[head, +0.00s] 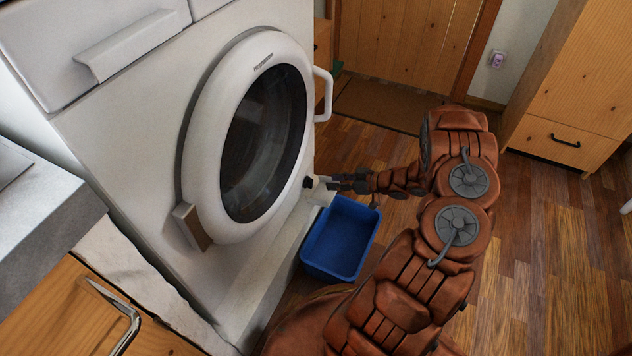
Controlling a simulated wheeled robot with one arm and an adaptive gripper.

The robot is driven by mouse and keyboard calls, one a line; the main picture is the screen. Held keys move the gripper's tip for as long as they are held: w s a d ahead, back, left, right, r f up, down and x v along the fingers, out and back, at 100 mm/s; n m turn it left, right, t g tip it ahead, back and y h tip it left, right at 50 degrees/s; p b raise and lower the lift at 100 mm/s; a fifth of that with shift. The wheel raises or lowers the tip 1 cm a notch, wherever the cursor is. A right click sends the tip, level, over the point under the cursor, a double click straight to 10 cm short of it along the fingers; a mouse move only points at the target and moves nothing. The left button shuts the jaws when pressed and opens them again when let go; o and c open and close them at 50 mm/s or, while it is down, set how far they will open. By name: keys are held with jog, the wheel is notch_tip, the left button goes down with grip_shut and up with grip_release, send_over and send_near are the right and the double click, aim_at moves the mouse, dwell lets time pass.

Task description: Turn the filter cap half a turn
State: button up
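The white washing machine (130,150) stands at the left with its round door (196,140) shut. My gripper (328,184) reaches in from the right, low at the machine's front right edge. A small pale piece (319,192) with a dark round end (307,182) shows right at my gripper's fingertips. It may be the filter cap or part of its opening, but it is too small to tell. My fingers overlap it in the picture. I cannot tell whether they touch it or are closed on it. The cap's rotation cannot be read.
A blue bin (340,240) stands on the wooden floor just below my gripper. The counter (45,215) and a wooden drawer with a metal handle (120,310) are at the lower left. Wooden cabinets (572,95) stand at the right. Open floor (540,260) lies at the right.

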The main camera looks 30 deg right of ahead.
aim_at(312, 181)
jog(key=shift+b+x, duration=0.8)
jog(key=shift+x, duration=3.05)
jog(key=shift+a, duration=0.1)
jog(key=shift+c, duration=0.2)
grip_shut()
